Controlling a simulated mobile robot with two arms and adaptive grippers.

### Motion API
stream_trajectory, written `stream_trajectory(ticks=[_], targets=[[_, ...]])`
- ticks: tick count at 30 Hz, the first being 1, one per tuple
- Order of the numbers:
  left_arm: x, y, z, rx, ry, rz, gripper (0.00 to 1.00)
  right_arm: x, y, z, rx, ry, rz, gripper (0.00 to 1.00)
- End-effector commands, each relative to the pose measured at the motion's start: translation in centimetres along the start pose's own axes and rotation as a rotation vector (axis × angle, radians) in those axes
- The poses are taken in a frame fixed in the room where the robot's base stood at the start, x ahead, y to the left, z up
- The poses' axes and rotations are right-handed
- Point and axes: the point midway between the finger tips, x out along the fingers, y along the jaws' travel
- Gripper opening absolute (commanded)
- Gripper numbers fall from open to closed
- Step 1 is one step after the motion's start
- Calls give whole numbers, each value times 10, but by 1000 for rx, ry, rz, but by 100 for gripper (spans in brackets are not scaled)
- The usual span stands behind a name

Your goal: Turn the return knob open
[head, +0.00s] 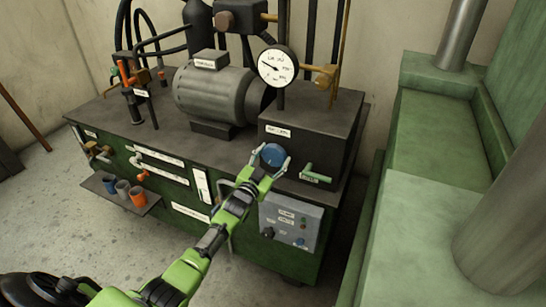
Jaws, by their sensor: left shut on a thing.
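A round blue knob (273,154) sits on the front of the dark block at the right end of the hydraulic unit. A small white label (279,131) is just above it, too small to read surely. The fingers hide part of the knob's lower rim. My right gripper is not in view.
A green lever (316,174) sticks out right of the knob. A control box (291,222) hangs below. A pressure gauge (278,65) and grey motor (214,92) stand above. A small shelf (119,193) holds cups at left. Green machinery (430,150) closes off the right.

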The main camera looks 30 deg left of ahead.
Motion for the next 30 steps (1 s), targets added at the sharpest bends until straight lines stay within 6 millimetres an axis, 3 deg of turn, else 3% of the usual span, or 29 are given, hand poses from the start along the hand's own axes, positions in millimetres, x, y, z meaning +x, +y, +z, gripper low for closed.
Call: stream_trajectory(ticks=[18,19,21,30], targets=[[-1,1,2,-41,-4,1,36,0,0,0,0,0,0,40],[-1,1,2,-41,-5,1,62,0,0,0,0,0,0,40],[-1,1,2,-41,-4,1,74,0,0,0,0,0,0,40],[0,0,1,-41,-1,1,74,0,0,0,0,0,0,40]])
